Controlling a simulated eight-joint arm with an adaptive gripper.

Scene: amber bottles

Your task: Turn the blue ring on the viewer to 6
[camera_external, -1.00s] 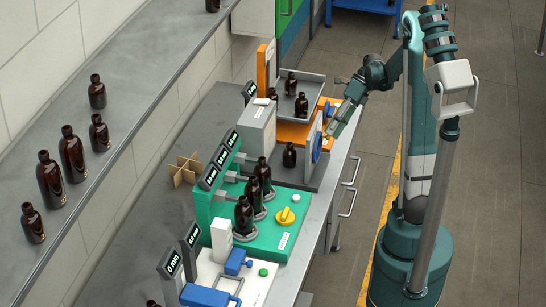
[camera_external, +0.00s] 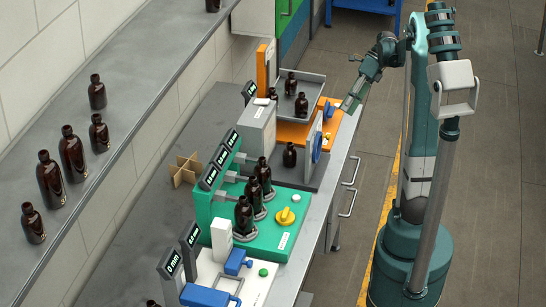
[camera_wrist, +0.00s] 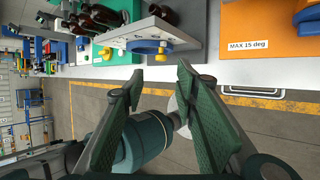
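The viewer (camera_external: 314,135) is a pale upright plate on a grey base, with the blue ring (camera_external: 317,148) on its right face. The wrist view shows the blue ring (camera_wrist: 146,49) nearly edge-on, near a small yellow part. Dark marks show on the pale plate, but I cannot read the ring's setting. My gripper (camera_external: 349,106) is above and to the right of the ring, apart from it. In the wrist view my gripper (camera_wrist: 160,75) has its two green fingers apart with nothing between them. An amber bottle (camera_external: 290,155) stands beside the viewer.
An orange station (camera_external: 291,133) with a tray of bottles (camera_external: 311,84) lies behind the viewer; its panel reads "MAX 15 deg" in the wrist view. A green station (camera_external: 262,237) with bottles and a yellow knob (camera_external: 285,216) is in front. The aisle at right is free.

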